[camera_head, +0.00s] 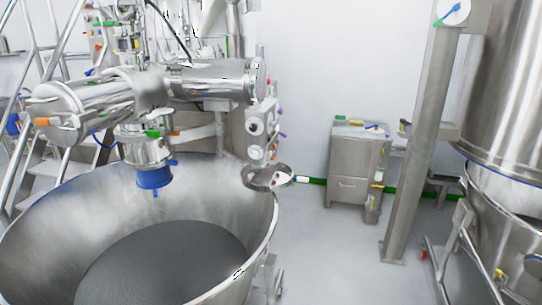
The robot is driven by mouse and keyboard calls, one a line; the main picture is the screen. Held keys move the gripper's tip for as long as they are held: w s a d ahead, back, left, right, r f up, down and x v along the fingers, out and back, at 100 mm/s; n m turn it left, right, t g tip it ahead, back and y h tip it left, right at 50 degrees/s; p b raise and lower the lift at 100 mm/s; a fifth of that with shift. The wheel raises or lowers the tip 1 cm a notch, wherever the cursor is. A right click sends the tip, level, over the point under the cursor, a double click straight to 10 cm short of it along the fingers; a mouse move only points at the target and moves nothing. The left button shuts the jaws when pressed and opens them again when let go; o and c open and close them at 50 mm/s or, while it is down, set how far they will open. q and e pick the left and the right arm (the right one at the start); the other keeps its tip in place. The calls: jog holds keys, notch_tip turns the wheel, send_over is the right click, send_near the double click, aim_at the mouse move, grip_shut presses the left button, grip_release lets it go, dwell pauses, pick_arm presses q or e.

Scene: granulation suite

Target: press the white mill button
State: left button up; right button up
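A narrow steel panel (262,128) stands right of the mill's horizontal steel cylinder (212,80). It carries two pale round parts, an upper one (254,127) and a lower one (257,153). They are too small to tell which, if either, is the white mill button. Small purple and red knobs stick out from the panel's right side. Neither of my grippers is in view, and nothing touches the panel.
A large open steel bowl (262,232) fills the lower left, below the mill's blue-ended outlet (154,179). A steel ring (268,178) sits at its rim. A cabinet (357,165), post (412,140) and steel vessel (510,90) stand right. Floor (340,250) is clear between.

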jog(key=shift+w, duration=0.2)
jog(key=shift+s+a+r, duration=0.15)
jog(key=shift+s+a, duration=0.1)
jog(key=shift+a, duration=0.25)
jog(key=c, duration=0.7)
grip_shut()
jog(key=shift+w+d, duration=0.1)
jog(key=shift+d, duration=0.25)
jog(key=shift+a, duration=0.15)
